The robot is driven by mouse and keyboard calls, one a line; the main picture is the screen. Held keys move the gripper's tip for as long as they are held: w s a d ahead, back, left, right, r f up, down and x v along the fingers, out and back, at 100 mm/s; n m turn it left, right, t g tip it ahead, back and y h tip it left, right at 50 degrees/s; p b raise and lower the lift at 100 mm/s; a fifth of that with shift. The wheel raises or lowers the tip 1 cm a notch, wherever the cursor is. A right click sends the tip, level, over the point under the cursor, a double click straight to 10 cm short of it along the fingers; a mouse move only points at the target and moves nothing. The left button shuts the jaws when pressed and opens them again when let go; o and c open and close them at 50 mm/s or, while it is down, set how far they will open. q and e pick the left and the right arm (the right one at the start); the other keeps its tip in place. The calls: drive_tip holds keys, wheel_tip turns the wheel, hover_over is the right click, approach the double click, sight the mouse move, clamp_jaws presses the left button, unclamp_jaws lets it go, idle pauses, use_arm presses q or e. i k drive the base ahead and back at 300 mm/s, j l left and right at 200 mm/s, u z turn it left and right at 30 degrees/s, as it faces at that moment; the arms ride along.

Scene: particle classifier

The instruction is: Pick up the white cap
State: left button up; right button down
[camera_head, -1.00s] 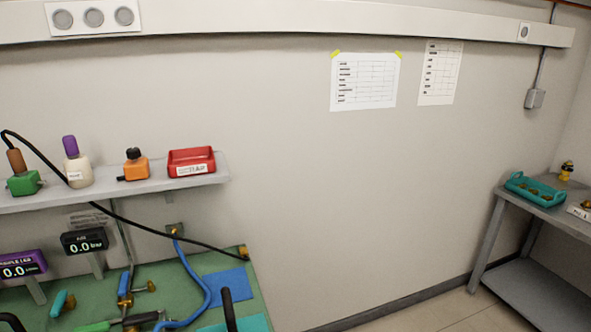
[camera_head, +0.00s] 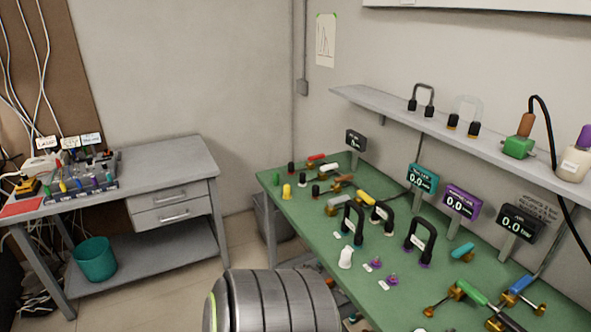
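A small white cap-like piece (camera_head: 346,257) stands upright on the green bench top (camera_head: 300,210), near its front edge, left of two small purple pieces. Another white piece (camera_head: 330,168) lies farther back on the bench; I cannot tell which of the two is the cap. Neither of my grippers is in view.
Black handles (camera_head: 420,240), coloured fittings and displays (camera_head: 461,202) crowd the bench. A shelf (camera_head: 400,118) runs above it. A grey ribbed cylinder (camera_head: 275,302) fills the bottom foreground. A grey desk (camera_head: 150,170) and teal bin (camera_head: 96,259) stand left, with open floor between.

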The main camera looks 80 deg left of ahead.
sight(346, 255)
drive_tip(key=k+j+u, duration=0.1)
drive_tip(key=u, duration=1.7)
